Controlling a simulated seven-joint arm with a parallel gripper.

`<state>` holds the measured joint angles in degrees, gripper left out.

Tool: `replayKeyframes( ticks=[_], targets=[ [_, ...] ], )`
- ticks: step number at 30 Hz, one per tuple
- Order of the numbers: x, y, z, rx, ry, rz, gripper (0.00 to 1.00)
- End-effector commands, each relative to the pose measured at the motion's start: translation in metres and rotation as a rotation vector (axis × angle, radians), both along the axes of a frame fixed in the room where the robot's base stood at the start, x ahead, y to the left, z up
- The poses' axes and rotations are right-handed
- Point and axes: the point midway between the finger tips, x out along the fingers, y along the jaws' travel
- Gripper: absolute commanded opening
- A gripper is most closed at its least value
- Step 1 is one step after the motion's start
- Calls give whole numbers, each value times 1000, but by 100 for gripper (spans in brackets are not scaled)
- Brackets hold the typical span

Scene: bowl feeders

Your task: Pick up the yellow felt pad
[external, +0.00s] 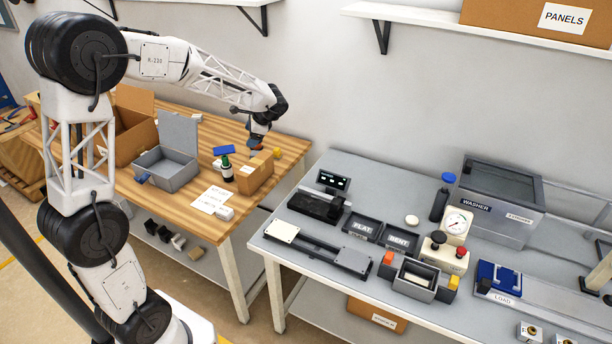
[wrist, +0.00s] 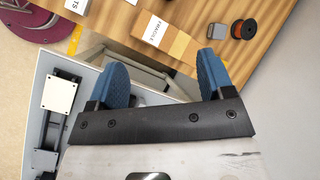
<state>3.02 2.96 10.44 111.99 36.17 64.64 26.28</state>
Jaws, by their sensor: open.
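I cannot make out a yellow felt pad for certain. A small yellow item (external: 277,152) lies on the wooden table near its right edge, behind the cardboard box; it is too small to identify. A flat blue piece (external: 224,150) lies to its left. My gripper (external: 256,143) is above the back right of the wooden table, a little left of the yellow item. In the wrist view my gripper (wrist: 163,78) has its two blue fingers wide apart with nothing between them.
An orange and black spool (wrist: 247,29) shows in the wrist view. The grey bench (external: 345,290) at right is crowded with fixtures.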

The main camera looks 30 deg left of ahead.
Motion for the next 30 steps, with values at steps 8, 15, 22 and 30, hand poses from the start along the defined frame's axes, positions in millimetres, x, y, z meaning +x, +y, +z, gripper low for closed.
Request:
replayKeyframes(
  ticks=[8,15,22,30],
  targets=[
    [64,5,-33,93,96,-110,75],
    [115,9,-66,173,179,-204,75],
    [162,11,-101,249,261,-290,75],
    [214,13,-150,338,359,-389,75]
  ],
)
